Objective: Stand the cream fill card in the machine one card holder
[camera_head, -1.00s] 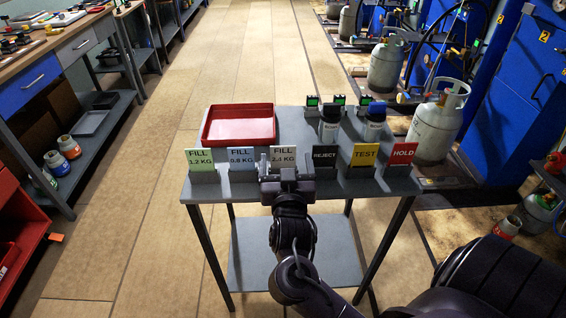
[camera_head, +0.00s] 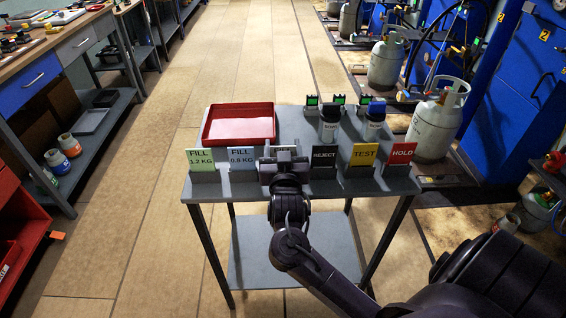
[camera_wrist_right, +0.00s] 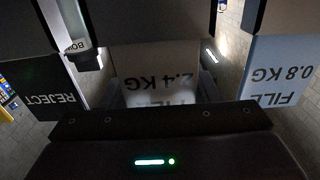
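The cream fill card, marked FILL 2.4 KG, shows upside down in the right wrist view (camera_wrist_right: 155,72), in front of my right gripper. In the head view that gripper (camera_head: 283,158) is at the card's place in the front row of the grey table and hides nearly all of it. Its fingers cannot be made out clearly in either view, so I cannot tell whether they are closed on the card. I cannot pick out which holder belongs to machine one. My left gripper is not in view.
The green FILL 1.2 KG card (camera_head: 201,159) and blue FILL 0.8 KG card (camera_head: 241,158) stand left; REJECT (camera_head: 323,156), TEST (camera_head: 363,154) and HOLD (camera_head: 402,152) stand right. Behind are a red tray (camera_head: 239,142) and two bottles (camera_head: 329,128). Gas cylinders (camera_head: 437,128) stand beyond.

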